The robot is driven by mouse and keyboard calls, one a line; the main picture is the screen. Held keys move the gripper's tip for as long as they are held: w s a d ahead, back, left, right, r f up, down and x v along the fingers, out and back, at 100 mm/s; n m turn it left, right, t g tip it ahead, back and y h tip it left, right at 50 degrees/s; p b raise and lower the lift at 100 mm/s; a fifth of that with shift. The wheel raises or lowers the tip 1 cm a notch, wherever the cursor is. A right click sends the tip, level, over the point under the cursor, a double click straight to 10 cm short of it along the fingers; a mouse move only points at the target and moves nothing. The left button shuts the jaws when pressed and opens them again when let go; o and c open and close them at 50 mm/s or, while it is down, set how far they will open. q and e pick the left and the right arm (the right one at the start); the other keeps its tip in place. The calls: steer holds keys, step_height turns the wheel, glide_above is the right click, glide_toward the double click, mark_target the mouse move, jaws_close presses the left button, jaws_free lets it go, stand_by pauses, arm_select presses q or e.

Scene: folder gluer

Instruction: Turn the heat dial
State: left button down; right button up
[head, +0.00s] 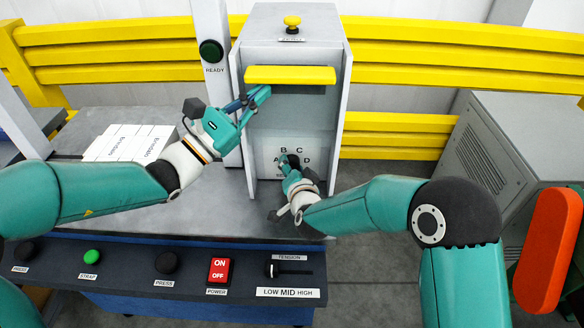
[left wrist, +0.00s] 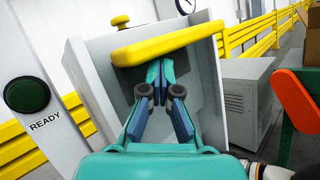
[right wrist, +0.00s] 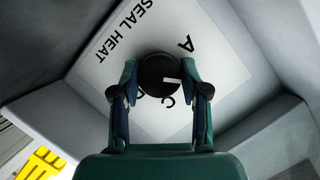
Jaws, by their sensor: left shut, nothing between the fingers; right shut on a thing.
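The heat dial is a round black knob (right wrist: 158,70) on a white plate marked SEAL HEAT (right wrist: 112,60), with letters around it. In the right wrist view its white mark lies on its right side, between A and C; a finger covers that side. My right gripper (right wrist: 160,80) is shut on the knob, one finger on each side. In the head view the right gripper (head: 291,160) largely hides the dial against the lettered plate (head: 272,146). My left gripper (head: 265,92) is shut and empty, just under the yellow bar (head: 290,75); it also shows in the left wrist view (left wrist: 165,65).
The grey cabinet's side walls (head: 342,110) flank the dial closely. A yellow knob (head: 292,22) tops the cabinet. A READY button (head: 211,51) is on the post at left. White boxes (head: 130,142) lie on the table. A control panel with a red switch (head: 218,270) runs along the front.

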steer(key=n+h, duration=0.2)
steer(key=n, duration=0.1)
steer(key=shift+a+n, duration=0.1)
steer(key=shift+n, duration=0.3)
steer(key=n+h, duration=0.2)
steer(key=n, duration=0.1)
steer(key=shift+h, duration=0.3)
steer(key=shift+n, duration=0.3)
steer(key=o, duration=1.1)
steer(key=shift+o, duration=0.2)
steer(key=shift+a, duration=0.1)
steer(key=d+v, duration=0.1)
steer(key=v, duration=1)
steer(key=shift+s+a+r, duration=0.25)
steer(key=shift+s+a, duration=0.15)
steer(key=shift+a, duration=0.1)
steer(key=shift+f, duration=0.1)
